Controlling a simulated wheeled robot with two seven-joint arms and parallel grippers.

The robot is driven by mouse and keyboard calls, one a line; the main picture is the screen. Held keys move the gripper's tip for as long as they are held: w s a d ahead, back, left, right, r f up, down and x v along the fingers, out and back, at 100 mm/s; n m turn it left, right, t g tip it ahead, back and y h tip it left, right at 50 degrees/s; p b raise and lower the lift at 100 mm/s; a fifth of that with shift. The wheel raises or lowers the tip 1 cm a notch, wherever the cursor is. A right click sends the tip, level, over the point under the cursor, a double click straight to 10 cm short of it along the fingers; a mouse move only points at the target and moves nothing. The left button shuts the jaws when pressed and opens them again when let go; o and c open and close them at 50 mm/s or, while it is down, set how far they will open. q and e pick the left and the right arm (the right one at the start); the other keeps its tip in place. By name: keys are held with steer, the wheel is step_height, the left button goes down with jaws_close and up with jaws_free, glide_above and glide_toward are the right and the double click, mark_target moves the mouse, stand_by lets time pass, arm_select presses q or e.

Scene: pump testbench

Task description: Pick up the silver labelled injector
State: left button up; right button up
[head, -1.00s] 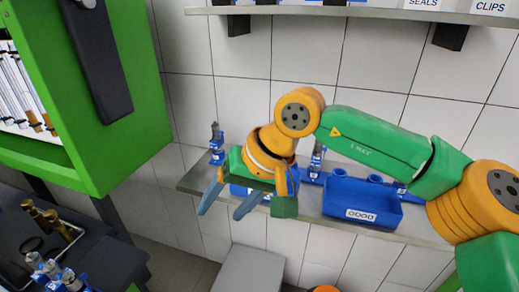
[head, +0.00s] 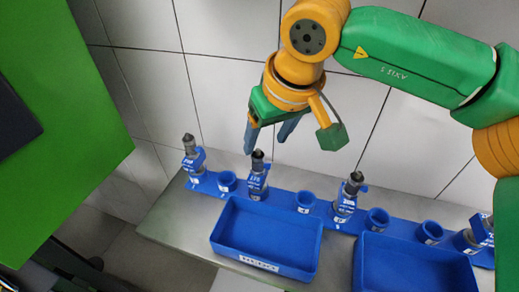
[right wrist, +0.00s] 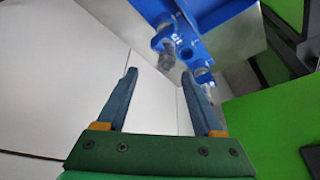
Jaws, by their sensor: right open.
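Several injectors with grey metal bodies, dark tips and blue clips stand upright in a blue rack: one at the far left (head: 193,158), one left of centre (head: 257,180), one right of centre (head: 346,196) and one at the right edge (head: 472,238). Their labels are too small to read, so I cannot tell which is the silver labelled one. My right gripper (head: 266,138) is open and empty, fingers down, near the top of the left-of-centre injector. In the right wrist view, two injectors (right wrist: 168,58) (right wrist: 203,77) show beyond its open fingers (right wrist: 159,75). My left gripper is out of view.
Blue cups (head: 305,202) stand between the injectors on the rack. Two empty blue bins (head: 222,245) (head: 368,272) sit in front on the grey shelf (head: 172,220). A tiled wall (head: 140,95) rises behind. A green cabinet (head: 65,140) stands at left.

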mark_target(261, 157)
steer(key=shift+f, duration=0.45)
steer(key=shift+s+a+f+p, duration=0.2)
steer(key=shift+f+p, duration=0.2)
steer(key=shift+f, duration=0.1)
steer(key=shift+s+a+f+p, duration=0.2)
steer(key=shift+f+p, duration=0.2)
steer(key=shift+f, duration=0.1)
steer(key=x, duration=0.2)
steer(key=shift+f, duration=0.25)
steer(key=shift+w+a+f, duration=0.1)
steer(key=shift+w+f, duration=0.25)
steer(key=shift+w, duration=0.15)
steer(key=shift+s+r, duration=0.15)
steer(key=shift+s, duration=0.05)
jaws_close()
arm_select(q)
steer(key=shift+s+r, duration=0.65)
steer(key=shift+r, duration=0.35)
arm_select(e)
steer(key=shift+w, duration=0.15)
